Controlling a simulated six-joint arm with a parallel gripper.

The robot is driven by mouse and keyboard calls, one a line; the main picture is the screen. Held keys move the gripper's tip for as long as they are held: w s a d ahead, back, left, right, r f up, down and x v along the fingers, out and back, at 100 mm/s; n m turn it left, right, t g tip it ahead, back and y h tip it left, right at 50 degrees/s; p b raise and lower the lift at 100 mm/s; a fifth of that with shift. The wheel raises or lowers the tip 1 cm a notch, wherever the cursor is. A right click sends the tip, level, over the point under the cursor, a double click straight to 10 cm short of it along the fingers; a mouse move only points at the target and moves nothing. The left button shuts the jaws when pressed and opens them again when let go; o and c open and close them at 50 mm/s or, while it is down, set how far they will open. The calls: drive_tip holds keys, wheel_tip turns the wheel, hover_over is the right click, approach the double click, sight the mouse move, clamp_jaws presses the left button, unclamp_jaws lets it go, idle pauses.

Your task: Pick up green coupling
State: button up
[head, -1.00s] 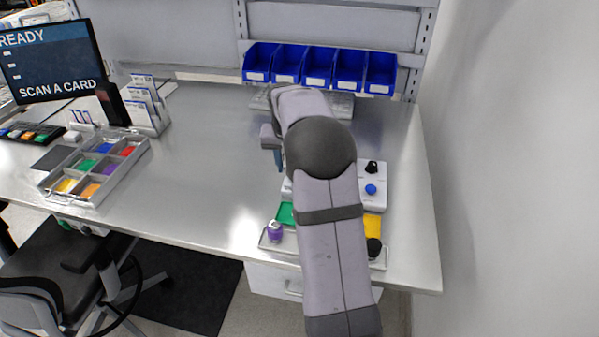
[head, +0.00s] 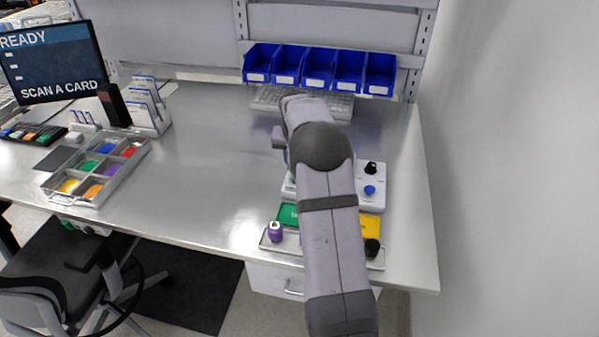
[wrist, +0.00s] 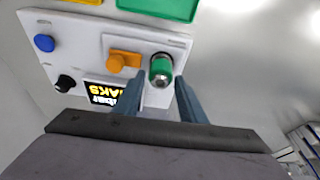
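The green coupling (wrist: 161,70), a short ribbed cylinder with a grey centre, is at the edge of a white panel (wrist: 60,20) in the wrist view. My gripper (wrist: 158,80) is open, with one finger on each side just below the coupling in the picture. The fingertips look close to it, but I cannot tell whether they touch it. In the head view my arm hides the coupling and most of the gripper.
An orange knob (wrist: 123,60) sits close beside the coupling, left of the fingers. The panel also has a blue button (wrist: 44,43) and a black knob (wrist: 65,83). A purple piece (head: 275,232) stands at the bench front. Blue bins (head: 318,70) line the back.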

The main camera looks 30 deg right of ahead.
drive_tip(key=shift+p+x, duration=1)
drive_tip(key=shift+x, duration=1.1)
drive_tip(key=shift+w, duration=0.1)
drive_tip(key=c, duration=0.8)
